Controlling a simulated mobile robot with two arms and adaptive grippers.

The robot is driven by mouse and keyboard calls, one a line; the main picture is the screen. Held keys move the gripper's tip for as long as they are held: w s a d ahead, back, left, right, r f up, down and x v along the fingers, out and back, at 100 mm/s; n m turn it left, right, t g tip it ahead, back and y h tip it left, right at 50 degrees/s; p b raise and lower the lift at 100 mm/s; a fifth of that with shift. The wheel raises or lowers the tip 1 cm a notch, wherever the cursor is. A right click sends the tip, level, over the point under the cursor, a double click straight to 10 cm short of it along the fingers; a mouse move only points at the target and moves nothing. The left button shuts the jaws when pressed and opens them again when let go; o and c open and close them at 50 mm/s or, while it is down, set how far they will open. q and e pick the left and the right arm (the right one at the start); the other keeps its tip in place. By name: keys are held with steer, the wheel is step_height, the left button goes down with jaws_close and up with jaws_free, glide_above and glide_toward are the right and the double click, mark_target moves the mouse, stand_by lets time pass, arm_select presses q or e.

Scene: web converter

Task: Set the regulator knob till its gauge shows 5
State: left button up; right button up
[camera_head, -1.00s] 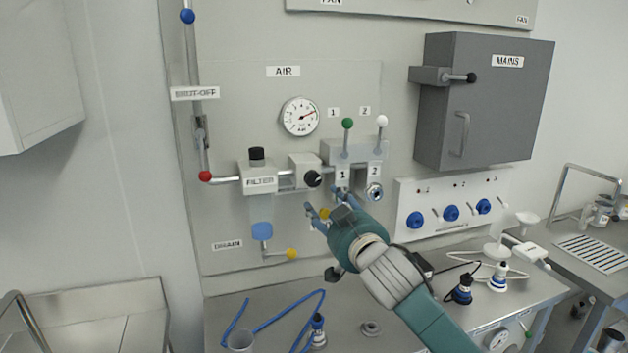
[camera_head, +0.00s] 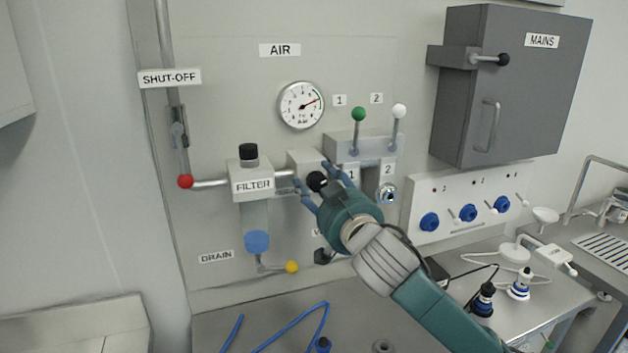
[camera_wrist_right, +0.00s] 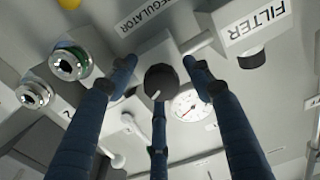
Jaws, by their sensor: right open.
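The regulator knob (camera_head: 316,181) is black and round, on the front of a pale regulator block (camera_head: 303,160) between the filter and the outlet block. The round white gauge (camera_head: 301,105) above it has a red needle pointing to the upper right; its numbers are too small to read surely. My right gripper (camera_head: 322,182) is open, its fingers spread around the knob. In the right wrist view the knob (camera_wrist_right: 161,81) with a white mark sits between the three blue fingers (camera_wrist_right: 160,85), with no clear contact. My left gripper is not in view.
The filter (camera_head: 252,185) stands left of the regulator, with a yellow drain lever (camera_head: 291,267) below. Green (camera_head: 359,115) and white (camera_head: 399,111) levers rise at the right. A grey mains box (camera_head: 510,85) hangs further right. Blue tubing (camera_head: 300,328) lies on the bench.

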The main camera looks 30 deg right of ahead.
steer(key=shift+s+r, duration=0.1)
steer(key=shift+s, duration=0.1)
steer(key=c, duration=1.1)
steer(key=shift+c, duration=0.2)
steer(key=shift+n, duration=0.3)
steer(key=n+p, duration=0.2)
steer(key=n, duration=0.1)
steer(key=shift+n, duration=0.4)
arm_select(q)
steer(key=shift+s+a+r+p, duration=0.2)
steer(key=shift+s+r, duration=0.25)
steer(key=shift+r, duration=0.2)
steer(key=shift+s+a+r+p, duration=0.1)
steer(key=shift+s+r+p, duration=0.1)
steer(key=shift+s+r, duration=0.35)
arm_select(e)
steer(key=shift+n, duration=1.1)
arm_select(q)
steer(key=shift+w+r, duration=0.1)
